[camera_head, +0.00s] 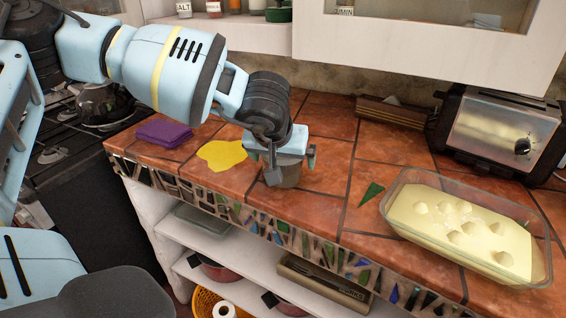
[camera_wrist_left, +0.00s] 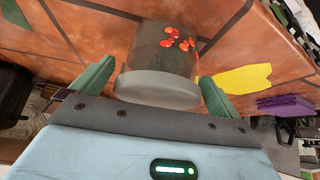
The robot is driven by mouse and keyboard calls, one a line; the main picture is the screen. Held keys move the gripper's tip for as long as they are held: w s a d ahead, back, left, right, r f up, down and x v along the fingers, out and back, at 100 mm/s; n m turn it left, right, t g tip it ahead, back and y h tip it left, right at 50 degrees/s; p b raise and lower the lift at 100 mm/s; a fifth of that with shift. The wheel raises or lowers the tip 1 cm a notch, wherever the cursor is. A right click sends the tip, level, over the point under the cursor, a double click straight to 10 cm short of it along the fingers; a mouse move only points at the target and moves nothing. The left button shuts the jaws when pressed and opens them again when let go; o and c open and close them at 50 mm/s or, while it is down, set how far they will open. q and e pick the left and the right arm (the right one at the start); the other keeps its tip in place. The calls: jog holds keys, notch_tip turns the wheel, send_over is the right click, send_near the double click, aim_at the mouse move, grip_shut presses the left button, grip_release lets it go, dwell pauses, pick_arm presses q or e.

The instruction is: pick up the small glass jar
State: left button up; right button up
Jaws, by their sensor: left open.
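The small glass jar (camera_head: 287,174) stands on the tiled counter (camera_head: 330,160), partly hidden under my left gripper (camera_head: 280,166) in the head view. In the left wrist view the jar (camera_wrist_left: 162,58) is see-through grey with red shapes on its side and a pale round end towards me. My left gripper (camera_wrist_left: 155,92) is open, with one green finger on either side of the jar. I cannot tell whether the fingers touch it. My right gripper is not in view.
A yellow flat piece (camera_head: 222,155) and a folded purple cloth (camera_head: 164,133) lie left of the jar. The counter's mosaic front edge is close to the jar.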

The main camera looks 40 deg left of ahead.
pick_arm(q)
jog(key=shift+w, duration=0.1)
jog(key=c, duration=1.1)
jog(key=shift+r, duration=0.1)
notch_tip(320, 180, up, 10)
jog(key=shift+f, duration=0.1)
